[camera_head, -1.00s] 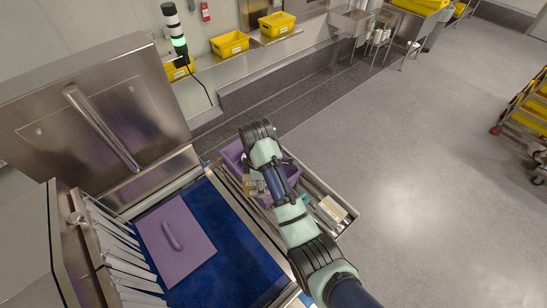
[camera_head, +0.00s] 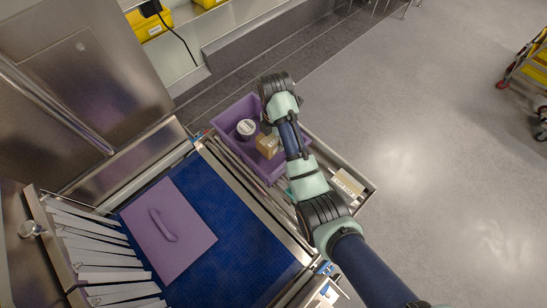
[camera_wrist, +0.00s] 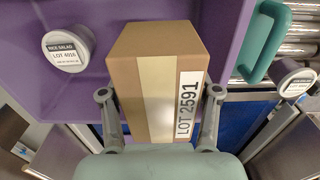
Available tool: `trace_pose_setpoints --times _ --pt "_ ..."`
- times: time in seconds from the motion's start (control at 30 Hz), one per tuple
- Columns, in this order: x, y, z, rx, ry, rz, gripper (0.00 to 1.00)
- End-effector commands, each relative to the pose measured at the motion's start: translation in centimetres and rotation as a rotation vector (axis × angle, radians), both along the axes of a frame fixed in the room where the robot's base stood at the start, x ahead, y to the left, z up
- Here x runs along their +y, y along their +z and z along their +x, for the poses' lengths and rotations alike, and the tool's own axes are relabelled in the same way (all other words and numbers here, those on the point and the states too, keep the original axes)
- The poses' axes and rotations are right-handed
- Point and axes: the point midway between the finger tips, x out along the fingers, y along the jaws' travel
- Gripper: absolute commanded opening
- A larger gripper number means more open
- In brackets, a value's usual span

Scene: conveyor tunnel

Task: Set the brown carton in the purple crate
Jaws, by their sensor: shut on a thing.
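The brown carton (camera_wrist: 185,45), with a tan tape strip and a "LOT 2591" label, is between the two fingers of my gripper (camera_wrist: 160,95), which is shut on it. In the head view the carton (camera_head: 267,146) shows beside my arm, over the right part of the purple crate (camera_head: 229,117). The crate's purple inside (camera_wrist: 225,12) lies behind the carton in the wrist view. I cannot tell whether the carton touches the crate floor. My arm hides the crate's right side and the fingers in the head view.
A white-lidded rice salad tub (camera_head: 246,128) stands in the crate, left of the carton. Another lidded tub (camera_wrist: 296,80) and a teal handle (camera_wrist: 265,40) are at right. A pale labelled box (camera_head: 348,184) lies right of my arm.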

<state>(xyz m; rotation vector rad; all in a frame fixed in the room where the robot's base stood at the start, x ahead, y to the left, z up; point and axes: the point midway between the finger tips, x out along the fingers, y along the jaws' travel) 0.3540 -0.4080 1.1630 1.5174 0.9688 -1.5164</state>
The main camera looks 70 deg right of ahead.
Motion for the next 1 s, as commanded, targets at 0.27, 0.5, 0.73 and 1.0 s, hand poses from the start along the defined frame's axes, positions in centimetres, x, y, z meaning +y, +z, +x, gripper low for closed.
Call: trace_pose_setpoints --times 0.27,0.5,0.73,1.0 --pt "0.1 -5.3 -0.1 0.004 -0.001 0.005 0.0" --pt "0.2 -7.2 -0.2 0.006 -0.001 0.007 0.0" --pt "0.1 -9.8 -0.1 0.003 -0.001 0.003 0.0" --pt "0.1 -10.1 -0.1 0.003 -0.001 0.003 0.0"
